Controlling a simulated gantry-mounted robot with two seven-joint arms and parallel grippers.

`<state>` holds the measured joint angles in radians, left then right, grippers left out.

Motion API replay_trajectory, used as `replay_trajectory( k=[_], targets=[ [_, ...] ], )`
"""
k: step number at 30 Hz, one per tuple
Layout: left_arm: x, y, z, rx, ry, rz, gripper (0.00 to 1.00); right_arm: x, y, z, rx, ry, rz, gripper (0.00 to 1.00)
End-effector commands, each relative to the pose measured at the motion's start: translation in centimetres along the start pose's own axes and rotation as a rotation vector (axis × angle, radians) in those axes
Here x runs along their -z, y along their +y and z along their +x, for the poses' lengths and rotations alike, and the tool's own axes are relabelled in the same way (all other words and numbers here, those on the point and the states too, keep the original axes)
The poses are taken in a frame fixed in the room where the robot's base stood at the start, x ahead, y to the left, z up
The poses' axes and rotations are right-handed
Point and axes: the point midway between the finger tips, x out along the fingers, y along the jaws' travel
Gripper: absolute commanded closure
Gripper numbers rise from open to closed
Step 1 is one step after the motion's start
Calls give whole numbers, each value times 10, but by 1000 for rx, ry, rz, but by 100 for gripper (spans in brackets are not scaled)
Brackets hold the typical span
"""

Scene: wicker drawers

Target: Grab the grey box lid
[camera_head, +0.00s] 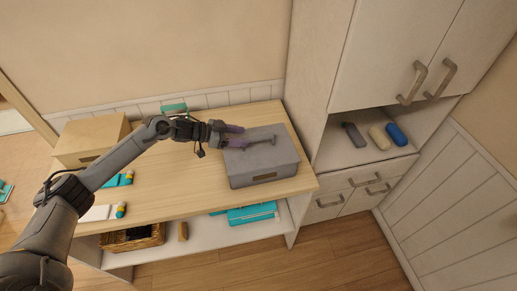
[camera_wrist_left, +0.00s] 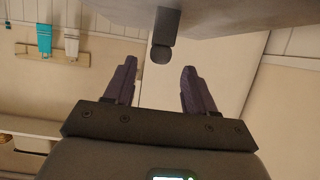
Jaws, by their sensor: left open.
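The grey box (camera_head: 264,166) stands on the wooden table, with a small label plate on its front. Its grey lid (camera_head: 283,143) is on top and has a slim grey handle (camera_head: 262,140). My left gripper (camera_head: 243,136) is open, over the left back part of the lid, with its purple fingers pointing toward the handle. In the left wrist view, the open fingers (camera_wrist_left: 158,88) have an empty gap between them. A dark rounded handle end (camera_wrist_left: 163,40) hangs below a grey surface (camera_wrist_left: 235,14) just beyond the fingertips. My right gripper is not in view.
A beige box (camera_head: 92,139) stands at the table's left. Small teal and white items (camera_head: 118,180) lie in front of it. A wicker basket (camera_head: 132,237) is on the shelf below. A white cabinet (camera_head: 318,100) rises close to the right of the table.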

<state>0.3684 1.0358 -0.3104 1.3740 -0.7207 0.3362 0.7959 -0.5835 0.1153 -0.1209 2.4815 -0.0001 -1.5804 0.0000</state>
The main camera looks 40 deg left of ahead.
Motion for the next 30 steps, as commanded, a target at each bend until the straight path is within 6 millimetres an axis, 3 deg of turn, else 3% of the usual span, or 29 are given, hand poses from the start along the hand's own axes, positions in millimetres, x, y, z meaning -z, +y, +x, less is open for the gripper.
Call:
replay_trajectory(
  k=[8,18,28,30],
  targets=[
    [2,1,15,0,1,2,45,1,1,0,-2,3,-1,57],
    [3,2,55,1,1,1,45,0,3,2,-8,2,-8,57],
    [3,2,59,1,-1,2,45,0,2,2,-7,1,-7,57],
    [3,3,59,1,-1,2,55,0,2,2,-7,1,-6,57]
  ],
)
